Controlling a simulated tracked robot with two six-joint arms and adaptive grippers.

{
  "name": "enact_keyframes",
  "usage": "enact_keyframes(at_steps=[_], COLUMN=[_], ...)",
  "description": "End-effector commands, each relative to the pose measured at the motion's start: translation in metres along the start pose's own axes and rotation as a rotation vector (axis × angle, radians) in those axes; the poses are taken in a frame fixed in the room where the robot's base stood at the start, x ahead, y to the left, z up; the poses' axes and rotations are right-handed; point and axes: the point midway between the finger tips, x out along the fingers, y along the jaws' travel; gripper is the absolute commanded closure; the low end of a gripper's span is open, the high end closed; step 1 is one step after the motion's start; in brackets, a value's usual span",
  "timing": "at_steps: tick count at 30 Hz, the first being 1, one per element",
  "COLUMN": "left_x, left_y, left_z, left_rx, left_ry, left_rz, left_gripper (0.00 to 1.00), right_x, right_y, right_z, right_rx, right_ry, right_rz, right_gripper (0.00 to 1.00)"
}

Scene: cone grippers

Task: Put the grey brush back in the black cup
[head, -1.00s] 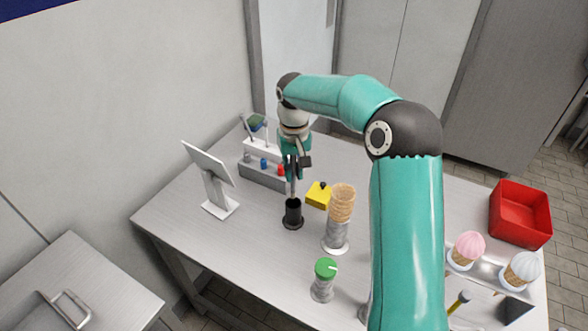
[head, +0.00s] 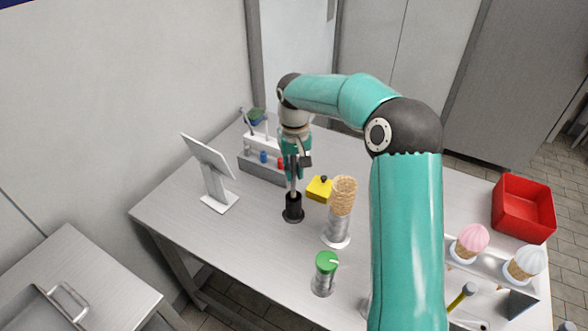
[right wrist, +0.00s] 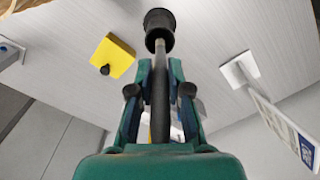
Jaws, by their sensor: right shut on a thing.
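The grey brush (head: 293,180) is upright in my right gripper (head: 292,168), which is shut on its shaft. The right wrist view also shows the shaft (right wrist: 160,100) running between the fingers of the right gripper (right wrist: 160,82). The black cup (head: 293,211) stands on the table directly below the gripper, and the brush's lower end goes into its mouth. In the right wrist view the shaft meets the black cup (right wrist: 159,28). How deep the brush sits is hidden by the cup. My left gripper is not in view.
A yellow block (head: 319,188) and a cone stack (head: 341,206) stand close right of the cup. A white tablet stand (head: 211,175) is to the left, a grey rack (head: 262,168) behind. A green-lidded shaker (head: 325,272) stands in front.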

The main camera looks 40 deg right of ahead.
Motion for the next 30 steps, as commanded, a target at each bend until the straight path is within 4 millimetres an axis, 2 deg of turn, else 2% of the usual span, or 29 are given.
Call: enact_keyframes(at_steps=[30], left_x=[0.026], left_y=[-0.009], left_z=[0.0], left_rx=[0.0], left_ry=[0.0], left_rz=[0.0], left_gripper=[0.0], right_x=[0.039], right_y=[0.0], right_z=[0.0], right_rx=[0.0], right_ry=[0.0], right_rz=[0.0], right_gripper=[1.0])
